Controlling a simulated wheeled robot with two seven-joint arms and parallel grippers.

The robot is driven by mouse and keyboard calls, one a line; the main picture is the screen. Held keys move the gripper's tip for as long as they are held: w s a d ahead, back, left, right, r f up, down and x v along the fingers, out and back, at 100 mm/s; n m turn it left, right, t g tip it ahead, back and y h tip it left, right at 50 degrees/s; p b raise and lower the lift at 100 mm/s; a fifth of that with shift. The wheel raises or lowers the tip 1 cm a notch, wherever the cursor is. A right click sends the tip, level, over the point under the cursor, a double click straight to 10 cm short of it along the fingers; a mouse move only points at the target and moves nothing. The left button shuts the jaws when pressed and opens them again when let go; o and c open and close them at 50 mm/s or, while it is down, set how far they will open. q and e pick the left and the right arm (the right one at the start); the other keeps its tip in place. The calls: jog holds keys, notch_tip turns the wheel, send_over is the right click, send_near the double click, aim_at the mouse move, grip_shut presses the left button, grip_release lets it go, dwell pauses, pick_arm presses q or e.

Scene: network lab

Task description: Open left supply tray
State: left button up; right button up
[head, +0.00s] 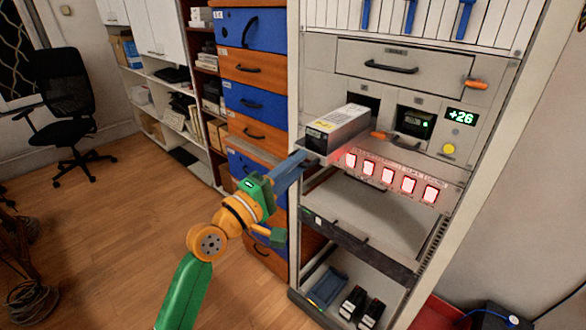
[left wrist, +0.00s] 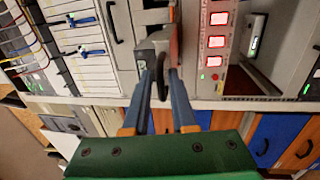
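The left supply tray, a grey metal box-shaped unit (head: 345,125) with a dark front and a yellow label, juts out of its slot in the rack in the head view. In the left wrist view its grey end (left wrist: 147,52) and black loop handle (left wrist: 163,78) show. My left gripper (head: 300,158) is at the front of this unit. In the left wrist view its blue fingers (left wrist: 163,84) lie on both sides of the handle and appear closed on it. The head view hides the handle behind the fingers. My right gripper is in neither view.
Red-lit panels (head: 390,174) sit below. Blue and orange drawers (head: 250,68) stand left of the rack. Open floor (head: 120,200) lies further left.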

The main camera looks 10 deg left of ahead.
pick_arm(q)
jog(key=b+v, duration=0.1)
jog(key=v, duration=0.5)
jog(key=shift+f, duration=0.1)
